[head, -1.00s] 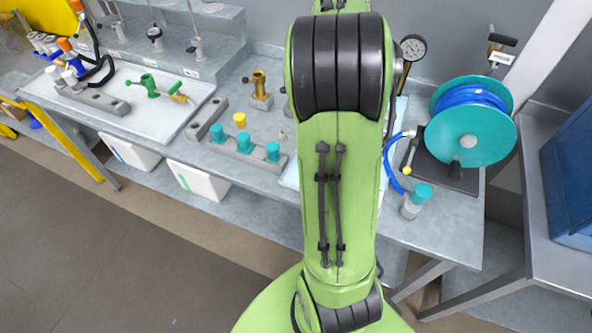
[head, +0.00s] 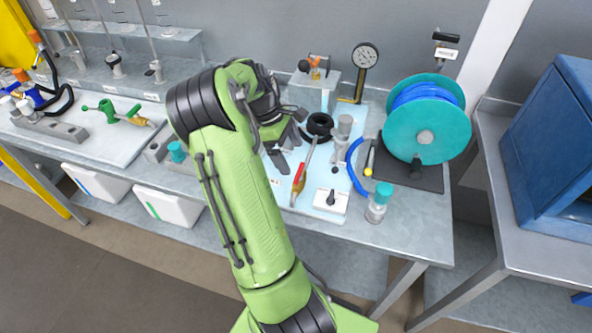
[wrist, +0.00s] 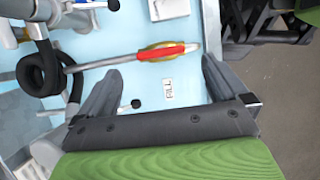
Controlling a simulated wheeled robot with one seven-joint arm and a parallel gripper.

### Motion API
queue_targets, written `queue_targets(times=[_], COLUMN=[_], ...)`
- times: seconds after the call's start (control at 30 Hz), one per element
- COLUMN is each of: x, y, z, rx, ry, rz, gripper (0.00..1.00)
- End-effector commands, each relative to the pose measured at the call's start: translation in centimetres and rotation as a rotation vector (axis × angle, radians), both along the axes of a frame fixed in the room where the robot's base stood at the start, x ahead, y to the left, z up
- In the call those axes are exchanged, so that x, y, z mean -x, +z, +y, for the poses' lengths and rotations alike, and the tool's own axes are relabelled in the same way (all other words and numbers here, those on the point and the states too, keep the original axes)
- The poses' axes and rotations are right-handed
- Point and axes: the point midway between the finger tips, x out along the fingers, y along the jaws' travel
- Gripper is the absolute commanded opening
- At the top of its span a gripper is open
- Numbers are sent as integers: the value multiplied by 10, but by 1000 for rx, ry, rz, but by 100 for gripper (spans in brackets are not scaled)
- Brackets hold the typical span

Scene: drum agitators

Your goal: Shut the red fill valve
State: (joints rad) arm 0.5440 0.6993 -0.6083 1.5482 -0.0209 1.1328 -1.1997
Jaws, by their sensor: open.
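The red fill valve shows in the head view as a red lever (head: 300,173) on a brass body, at the end of a thin grey pipe from a black ring. In the wrist view the red lever (wrist: 167,52) lies along the pipe, in line with it. A small label reading FILL (wrist: 168,88) is on the pale blue board beside it. My gripper (head: 289,150) is just left of the valve in the head view. In the wrist view my gripper (wrist: 161,66) is open and empty, its fingers spread either side of the lever's lower edge; contact cannot be told.
A black coiled ring (head: 319,125) and a grey upright fitting (head: 343,135) stand behind the valve. A white box with a black knob (head: 331,200) is to its right. A blue hose (head: 354,165), a teal reel (head: 428,120) and a teal-capped jar (head: 376,208) stand farther right.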

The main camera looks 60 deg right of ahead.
Motion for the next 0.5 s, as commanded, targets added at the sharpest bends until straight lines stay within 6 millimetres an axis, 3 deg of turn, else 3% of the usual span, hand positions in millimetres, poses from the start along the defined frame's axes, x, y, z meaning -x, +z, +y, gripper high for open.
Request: queue_targets(times=[0.03,0.2,0.5], x=[6,17,21], y=[-15,-44,-53], z=[0,-2,-3], rx=[-3,-3,1], ry=[-2,-1,0], rz=[3,1,-1], gripper=[100,100,100])
